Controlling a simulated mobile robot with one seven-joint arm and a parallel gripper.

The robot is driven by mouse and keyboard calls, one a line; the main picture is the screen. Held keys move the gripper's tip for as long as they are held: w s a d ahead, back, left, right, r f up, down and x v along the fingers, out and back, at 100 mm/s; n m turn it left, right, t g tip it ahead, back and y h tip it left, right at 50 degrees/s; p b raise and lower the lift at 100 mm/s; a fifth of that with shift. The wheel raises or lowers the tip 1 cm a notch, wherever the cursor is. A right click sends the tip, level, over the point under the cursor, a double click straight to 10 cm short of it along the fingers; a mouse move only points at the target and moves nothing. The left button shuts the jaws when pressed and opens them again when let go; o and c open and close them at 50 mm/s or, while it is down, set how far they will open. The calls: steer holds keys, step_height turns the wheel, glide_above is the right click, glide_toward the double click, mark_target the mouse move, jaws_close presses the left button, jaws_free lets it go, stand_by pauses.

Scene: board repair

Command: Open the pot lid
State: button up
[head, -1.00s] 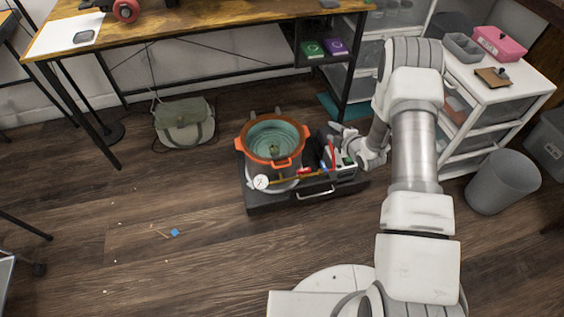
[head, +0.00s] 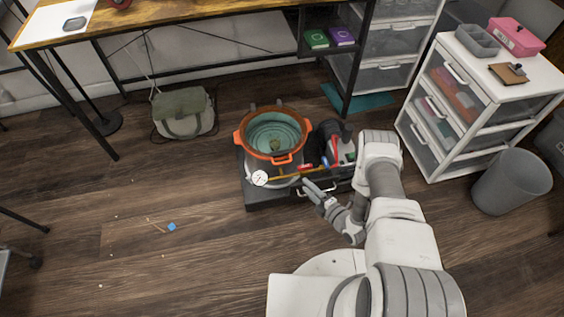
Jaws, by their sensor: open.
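The orange pot (head: 274,158) stands on the dark low box (head: 262,196) in the middle of the head view. A round teal, glassy lid (head: 262,130) with a small greenish knob (head: 275,145) at its centre lies within the pot's orange rim. Orange handles stick out at the pot's sides and front. My gripper (head: 312,189) is open and empty. In the picture it is below and to the right of the pot, near the front edge of the box, apart from the lid. Its exact height is hard to tell.
A white dial (head: 260,178) and a yellow-orange bar (head: 298,174) are at the box's front. Tools lie on the box's right side. A white drawer unit (head: 467,120) and a grey bin (head: 511,182) stand right. A green bag (head: 184,113) is left. The left floor is mostly clear.

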mark_target(283, 163)
steer(key=b+x, duration=0.5)
steer(key=x, duration=1)
steer(key=shift+f, duration=0.15)
steer(key=shift+w+a, duration=0.4)
steer(key=shift+w, duration=0.15)
jaws_close()
